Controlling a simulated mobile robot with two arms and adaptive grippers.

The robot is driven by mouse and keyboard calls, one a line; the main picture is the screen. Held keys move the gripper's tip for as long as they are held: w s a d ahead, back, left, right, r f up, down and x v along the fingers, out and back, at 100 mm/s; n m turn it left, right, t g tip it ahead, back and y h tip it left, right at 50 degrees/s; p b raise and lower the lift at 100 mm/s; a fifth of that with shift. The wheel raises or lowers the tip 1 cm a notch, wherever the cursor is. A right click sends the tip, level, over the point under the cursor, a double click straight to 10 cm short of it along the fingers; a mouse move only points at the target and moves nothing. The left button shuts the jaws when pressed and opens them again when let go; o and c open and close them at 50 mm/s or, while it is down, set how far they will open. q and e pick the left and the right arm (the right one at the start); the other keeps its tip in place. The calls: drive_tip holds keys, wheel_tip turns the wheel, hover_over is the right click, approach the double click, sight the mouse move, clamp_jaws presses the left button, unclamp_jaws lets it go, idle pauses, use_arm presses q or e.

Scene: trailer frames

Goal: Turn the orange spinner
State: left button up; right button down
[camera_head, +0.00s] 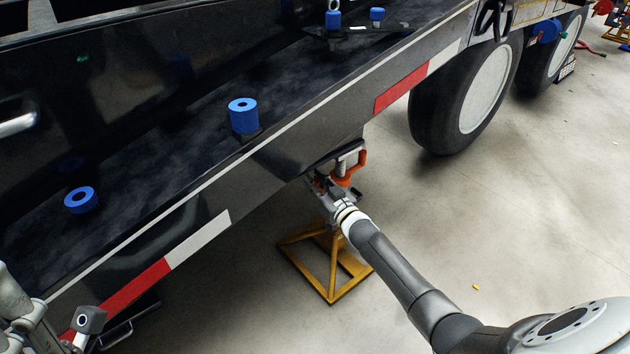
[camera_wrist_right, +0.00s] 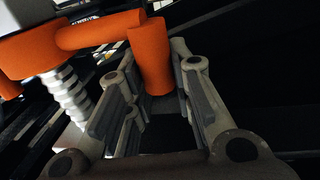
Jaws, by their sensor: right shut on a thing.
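The orange spinner (camera_head: 355,170) sits on a screw post below the trailer's side edge, above a yellow stand. In the right wrist view, its orange crank (camera_wrist_right: 100,33) has an upright handle end (camera_wrist_right: 150,60) between the finger pads. My right gripper (camera_head: 330,184) is shut on this handle; its fingers also show in the right wrist view (camera_wrist_right: 158,88). The ribbed pale screw (camera_wrist_right: 70,95) stands left of the fingers. In the head view, the gripper partly hides the spinner. Parts of my left arm show at the lower left corner, but its fingers do not.
The black trailer (camera_head: 290,145) with a red and white stripe runs diagonally above the spinner. Blue cylinders (camera_head: 243,119) stand on it. The yellow stand (camera_head: 331,298) is on the floor below. Large wheels (camera_head: 470,95) are at the upper right. Concrete floor (camera_head: 540,200) is mostly clear.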

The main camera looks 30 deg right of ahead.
drive_tip(key=c, duration=1.3)
unclamp_jaws()
drive_tip(key=shift+o, duration=0.2)
drive_tip(key=shift+s, duration=0.1)
drive_tip(key=s+d, duration=0.1)
drive_tip(key=s, duration=1)
drive_tip(key=shift+s, duration=0.4)
drive_tip(key=shift+d, duration=0.1)
